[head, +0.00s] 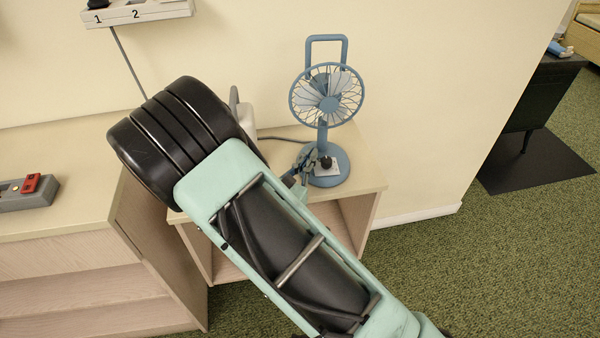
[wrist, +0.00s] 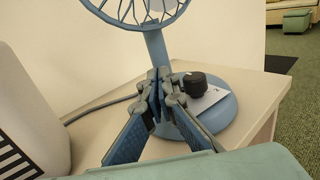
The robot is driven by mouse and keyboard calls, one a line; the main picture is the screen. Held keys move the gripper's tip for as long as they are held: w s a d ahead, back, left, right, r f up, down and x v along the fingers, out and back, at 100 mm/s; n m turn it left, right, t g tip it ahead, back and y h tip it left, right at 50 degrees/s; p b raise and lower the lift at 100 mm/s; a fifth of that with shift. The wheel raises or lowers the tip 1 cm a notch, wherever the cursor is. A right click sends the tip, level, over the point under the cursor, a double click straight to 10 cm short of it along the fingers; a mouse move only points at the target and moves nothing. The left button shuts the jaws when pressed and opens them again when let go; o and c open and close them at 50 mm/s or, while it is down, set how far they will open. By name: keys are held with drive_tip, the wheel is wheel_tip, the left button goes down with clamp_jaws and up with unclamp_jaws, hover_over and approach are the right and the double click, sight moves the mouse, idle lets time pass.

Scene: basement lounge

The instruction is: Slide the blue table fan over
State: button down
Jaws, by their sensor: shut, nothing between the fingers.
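The blue table fan (head: 328,104) stands upright on the small wooden side table (head: 373,172), near its right end. It has a round cage, a thin post, a handle loop on top and a round base. The fan's base (wrist: 222,122) shows in the wrist view, with a black knob on a pale plate. My gripper (wrist: 158,75) is shut and empty, its fingertips close in front of the post. I cannot tell whether they touch it. In the head view my gripper (head: 304,160) is left of the base, and my arm hides much of the table.
A white object with a striped label (wrist: 30,110) stands left of the gripper. A grey cord (wrist: 105,103) runs behind. A shelf unit (head: 65,215) stands left, a dark stove (head: 530,100) right. Little tabletop lies right of the fan before the edge.

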sight(320, 141)
drive_tip(key=shift+x, duration=1.9)
drive_tip(key=shift+s, duration=0.1)
drive_tip(key=x, duration=1.2)
drive_tip(key=shift+w+d, duration=0.15)
drive_tip(key=shift+w, duration=0.1)
drive_tip(key=shift+s, duration=0.1)
